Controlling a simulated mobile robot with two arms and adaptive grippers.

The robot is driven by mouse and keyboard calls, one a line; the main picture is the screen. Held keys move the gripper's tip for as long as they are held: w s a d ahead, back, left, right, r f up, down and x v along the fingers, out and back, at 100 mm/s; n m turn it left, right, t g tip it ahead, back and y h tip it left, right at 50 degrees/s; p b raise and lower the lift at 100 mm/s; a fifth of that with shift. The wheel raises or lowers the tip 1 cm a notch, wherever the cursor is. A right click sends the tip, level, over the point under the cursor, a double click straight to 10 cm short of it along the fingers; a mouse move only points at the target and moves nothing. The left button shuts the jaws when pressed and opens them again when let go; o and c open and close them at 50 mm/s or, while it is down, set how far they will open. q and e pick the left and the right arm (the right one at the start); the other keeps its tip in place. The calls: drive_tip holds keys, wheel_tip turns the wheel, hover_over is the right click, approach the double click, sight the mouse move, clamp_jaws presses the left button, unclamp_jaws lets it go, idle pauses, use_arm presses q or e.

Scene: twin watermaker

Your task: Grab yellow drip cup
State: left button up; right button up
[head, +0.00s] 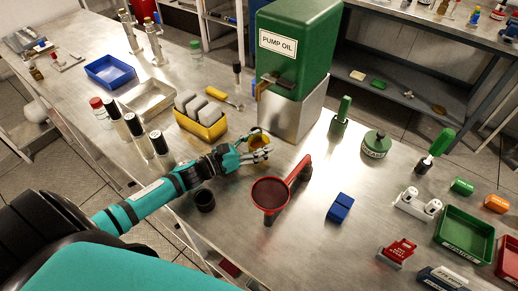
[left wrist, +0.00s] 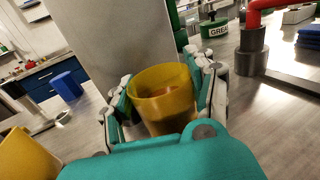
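The yellow drip cup (head: 258,140) stands on the metal bench in front of the green pump oil dispenser (head: 297,50). In the left wrist view the yellow cup (left wrist: 163,97) is upright, its open rim facing up, with something darker inside. My left gripper (head: 262,148) reaches in from the left at the cup. In the left wrist view its fingers lie on both sides of the cup, very close to its wall. I cannot tell whether they press on it. My right gripper is not in view.
A yellow bin (head: 200,121) with grey blocks is behind my forearm. A blue block (head: 340,207) lies further right, with bare bench around it.

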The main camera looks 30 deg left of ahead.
use_arm(q)
drive_tip(key=c, duration=0.5)
drive_tip(key=shift+o, duration=0.2)
drive_tip(key=shift+r, duration=0.1)
